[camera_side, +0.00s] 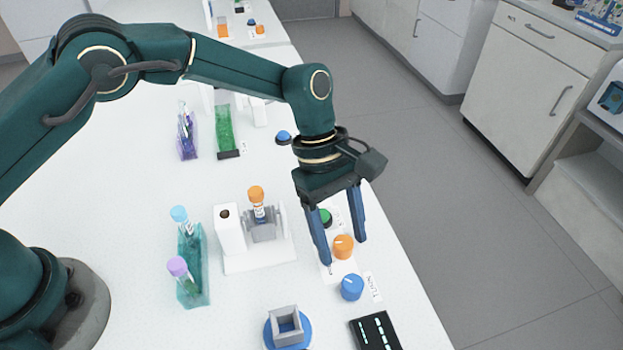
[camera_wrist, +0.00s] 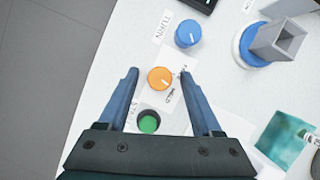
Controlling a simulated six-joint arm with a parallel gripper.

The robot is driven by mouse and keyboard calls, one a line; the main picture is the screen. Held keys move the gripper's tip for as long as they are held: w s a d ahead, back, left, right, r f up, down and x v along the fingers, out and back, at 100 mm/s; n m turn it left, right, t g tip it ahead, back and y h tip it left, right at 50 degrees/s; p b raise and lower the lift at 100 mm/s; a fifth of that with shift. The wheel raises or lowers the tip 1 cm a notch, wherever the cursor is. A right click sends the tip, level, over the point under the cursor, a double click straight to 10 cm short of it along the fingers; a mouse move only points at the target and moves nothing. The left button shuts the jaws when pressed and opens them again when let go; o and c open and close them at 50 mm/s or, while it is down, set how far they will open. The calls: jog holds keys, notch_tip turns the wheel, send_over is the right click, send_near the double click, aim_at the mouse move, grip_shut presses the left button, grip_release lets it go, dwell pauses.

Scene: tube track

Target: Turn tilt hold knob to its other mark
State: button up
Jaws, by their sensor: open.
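The orange knob (camera_side: 343,247) sits on a white label plate near the table's right edge. It shows in the wrist view (camera_wrist: 160,78) with a white pointer line towards its lower right. Small lettering stands beside it, with one word that looks like HOLD. My gripper (camera_side: 343,252) points down over the orange knob, with its blue fingers apart. In the wrist view the open fingers (camera_wrist: 159,73) lie on either side of the knob and look clear of it. Finger height above the table is hard to tell.
A blue knob (camera_side: 352,287) labelled TURN and a green button (camera_side: 326,216) flank the orange knob. A white tube stand (camera_side: 230,232) holds an orange-capped tube (camera_side: 257,196). A teal rack (camera_side: 192,268) with capped tubes, a grey square holder (camera_side: 287,325) and a black panel (camera_side: 375,331) are nearby.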

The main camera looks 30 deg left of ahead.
jog(key=n, duration=0.1)
jog(key=n+t, duration=0.1)
jog(key=n, duration=0.2)
jog(key=shift+s+n+t, duration=0.25)
jog(key=shift+n+t, duration=0.15)
jog(key=a+r+m+t, duration=0.1)
jog(key=a+r+t, duration=0.1)
jog(key=a+r, duration=0.5)
jog(key=a+r+t, duration=0.2)
jog(key=a+r, duration=0.1)
jog(key=r, duration=0.7)
jog(key=s+a+m+t+y, duration=0.2)
jog(key=s+a+m+y, duration=0.1)
jog(key=s+a+m, duration=0.8)
jog(key=shift+s+a+r+m+t, duration=0.2)
jog(key=shift+a+r+m+t, duration=0.1)
jog(key=shift+a, duration=0.2)
